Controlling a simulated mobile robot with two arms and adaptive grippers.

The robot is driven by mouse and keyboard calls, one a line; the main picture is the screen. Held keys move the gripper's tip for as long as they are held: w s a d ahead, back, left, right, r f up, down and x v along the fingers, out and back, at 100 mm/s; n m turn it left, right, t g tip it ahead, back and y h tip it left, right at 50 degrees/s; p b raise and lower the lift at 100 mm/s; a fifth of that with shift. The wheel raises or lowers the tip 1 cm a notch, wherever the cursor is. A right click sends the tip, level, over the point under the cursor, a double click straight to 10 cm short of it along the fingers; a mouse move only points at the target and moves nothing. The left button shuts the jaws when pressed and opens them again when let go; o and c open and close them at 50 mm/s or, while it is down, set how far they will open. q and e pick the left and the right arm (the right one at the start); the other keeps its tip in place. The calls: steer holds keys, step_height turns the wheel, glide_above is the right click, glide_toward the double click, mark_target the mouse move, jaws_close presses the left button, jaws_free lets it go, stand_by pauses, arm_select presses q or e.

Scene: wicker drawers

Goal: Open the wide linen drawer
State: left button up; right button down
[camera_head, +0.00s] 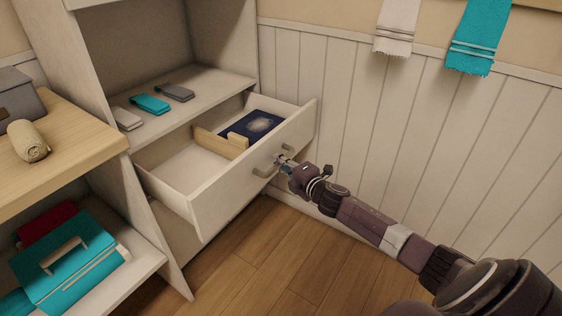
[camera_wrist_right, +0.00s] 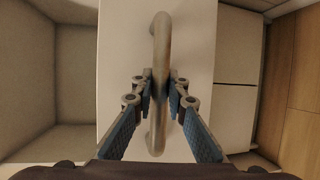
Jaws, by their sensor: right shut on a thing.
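The wide drawer (camera_head: 232,188) is pulled out of the white cabinet, and its inside shows in the head view. It holds a dark blue item with a pale pattern (camera_head: 253,124) and a wooden divider (camera_head: 219,142). The bar handle (camera_head: 266,171) is on its front; it runs up and down the picture in the right wrist view (camera_wrist_right: 157,135). My right gripper (camera_head: 281,161) is at the handle, and its fingers close on the bar from both sides in the right wrist view (camera_wrist_right: 160,88). My left gripper is not in view.
Folded cloths (camera_head: 150,104) lie on the shelf above the drawer. A wooden counter (camera_head: 70,150) with a rolled towel (camera_head: 28,141) is at the left, with a teal case (camera_head: 65,262) below. Towels (camera_head: 478,38) hang on the panelled wall. The wooden floor (camera_head: 240,270) ahead is clear.

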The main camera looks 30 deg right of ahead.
steer(key=shift+s, duration=0.1)
steer(key=shift+f, duration=0.1)
steer(key=c, duration=1.9)
jaws_free()
steer(key=s, duration=0.4)
steer(key=s+r, duration=0.1)
steer(key=s, duration=0.3)
steer(key=s+r, duration=0.1)
steer(key=s, duration=0.2)
steer(key=shift+s+r, duration=0.2)
steer(key=shift+s, duration=0.2)
steer(key=shift+f, duration=0.1)
